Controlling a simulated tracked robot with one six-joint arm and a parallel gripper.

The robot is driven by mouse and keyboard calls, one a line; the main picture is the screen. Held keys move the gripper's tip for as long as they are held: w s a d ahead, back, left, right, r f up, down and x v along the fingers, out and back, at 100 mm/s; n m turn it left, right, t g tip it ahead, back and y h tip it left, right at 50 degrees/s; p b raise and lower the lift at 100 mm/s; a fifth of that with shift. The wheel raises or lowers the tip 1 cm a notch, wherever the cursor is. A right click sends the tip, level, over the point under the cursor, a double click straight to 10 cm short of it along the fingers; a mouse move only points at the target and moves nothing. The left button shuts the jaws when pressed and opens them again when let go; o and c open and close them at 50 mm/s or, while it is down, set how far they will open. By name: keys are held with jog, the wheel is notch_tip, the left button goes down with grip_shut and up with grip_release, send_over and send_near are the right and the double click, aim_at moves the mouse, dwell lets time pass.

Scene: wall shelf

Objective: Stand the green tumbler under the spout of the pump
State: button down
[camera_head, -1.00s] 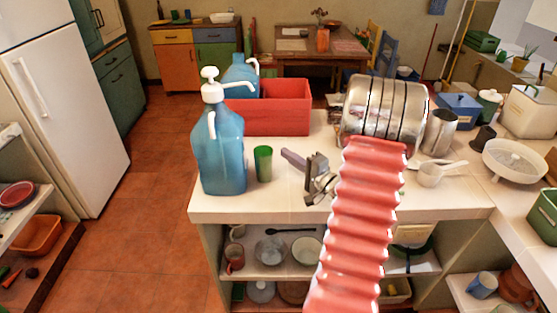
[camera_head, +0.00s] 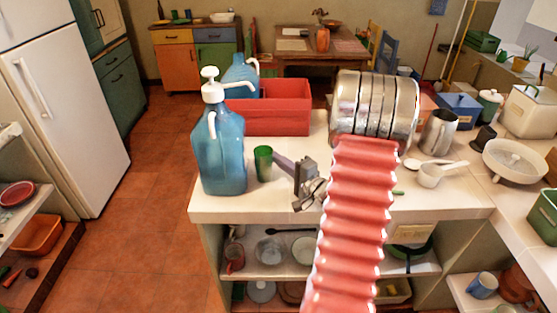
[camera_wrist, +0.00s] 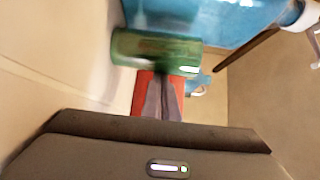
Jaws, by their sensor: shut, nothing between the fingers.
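The green tumbler (camera_head: 263,164) stands on the counter just right of the blue pump bottle (camera_head: 222,155).
A red box (camera_head: 280,107) and a second blue pump bottle (camera_head: 240,72) stand behind. The counter's front edge is close.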

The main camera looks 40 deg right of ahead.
jog(key=shift+s+a, duration=0.15)
jog(key=shift+a, duration=0.4)
jog(key=shift+s+a, duration=0.15)
jog(key=shift+a, duration=0.35)
jog(key=shift+d, duration=0.15)
jog(key=shift+w+d, duration=0.25)
jog(key=shift+d, duration=0.3)
jog(key=d, duration=0.2)
jog(key=shift+w+d+f, duration=0.1)
jog(key=shift+w+d, duration=0.25)
jog(key=shift+w, duration=0.05)
jog(key=s, duration=1.3)
jog(key=s+a, duration=0.1)
jog(key=s, duration=0.6)
jog(key=shift+s, duration=0.1)
